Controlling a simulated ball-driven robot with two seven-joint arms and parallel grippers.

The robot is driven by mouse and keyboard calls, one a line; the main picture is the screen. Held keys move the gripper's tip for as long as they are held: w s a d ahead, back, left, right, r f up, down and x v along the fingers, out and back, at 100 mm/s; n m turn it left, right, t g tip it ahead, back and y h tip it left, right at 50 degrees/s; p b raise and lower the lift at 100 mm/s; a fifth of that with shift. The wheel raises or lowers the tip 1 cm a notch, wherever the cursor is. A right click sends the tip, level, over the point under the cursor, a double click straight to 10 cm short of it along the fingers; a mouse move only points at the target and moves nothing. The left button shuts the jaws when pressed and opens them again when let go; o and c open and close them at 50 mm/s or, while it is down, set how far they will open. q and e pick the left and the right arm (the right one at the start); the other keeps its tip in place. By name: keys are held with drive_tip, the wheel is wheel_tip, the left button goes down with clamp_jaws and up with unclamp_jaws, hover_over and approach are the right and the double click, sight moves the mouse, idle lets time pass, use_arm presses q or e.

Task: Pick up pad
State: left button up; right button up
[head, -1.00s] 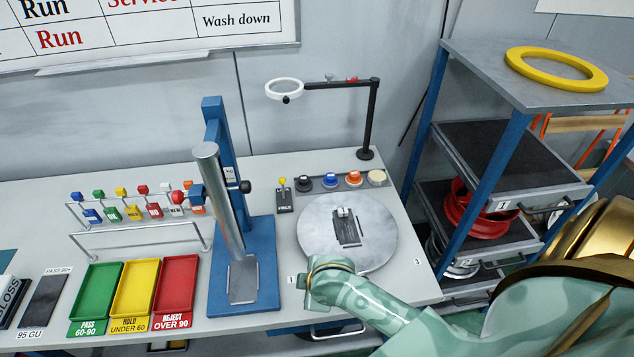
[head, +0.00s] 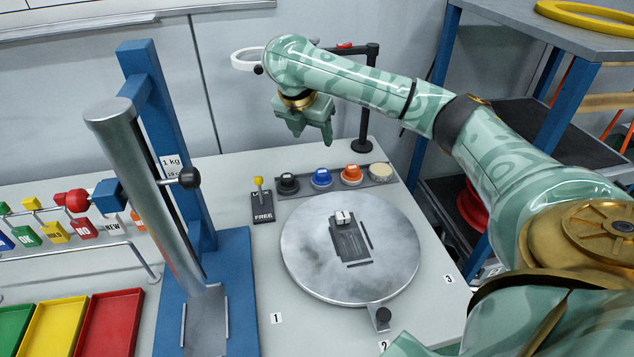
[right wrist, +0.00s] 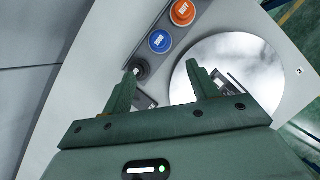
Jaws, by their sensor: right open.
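No object is labelled as a pad. A cream round disc (head: 381,172), which may be the pad, sits at the right end of a dark strip at the back of the table. On the strip to its left are an orange knob (head: 351,174), a blue knob (head: 321,177) and a black knob (head: 288,183). My right gripper (head: 312,138) is open and empty, pointing down above the table's back part, behind the strip. In the right wrist view its fingers (right wrist: 160,72) are apart, with the black knob (right wrist: 140,69) below near the left fingertip. My left gripper is not in view.
A round metal turntable (head: 305,255) bears a dark slotted plate (head: 350,244) with a small white block (head: 343,218). A lever marked FREE (head: 262,205) stands left of it. A blue press stand (head: 235,270) rises at left. A magnifier post (head: 368,100) stands behind.

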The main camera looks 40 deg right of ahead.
drive_tip(key=b, duration=0.7)
hover_over(322, 171)
drive_tip(key=s+a, duration=0.1)
drive_tip(key=a, duration=0.1)
wheel_tip(322, 171, down, 10)
drive_tip(key=shift+a, duration=0.1)
drive_tip(key=b+x, duration=0.4)
drive_tip(key=x, duration=0.1)
drive_tip(key=shift+a+f+b, duration=0.1)
drive_tip(key=shift+f+b, duration=0.1)
drive_tip(key=shift+b, duration=0.2)
drive_tip(key=shift+f, duration=0.1)
drive_tip(key=shift+r, duration=0.3)
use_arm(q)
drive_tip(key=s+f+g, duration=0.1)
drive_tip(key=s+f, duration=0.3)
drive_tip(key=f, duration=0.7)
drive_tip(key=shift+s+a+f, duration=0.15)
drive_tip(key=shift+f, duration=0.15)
use_arm(e)
drive_tip(key=c, duration=1.1)
drive_tip(key=shift+c, duration=0.2)
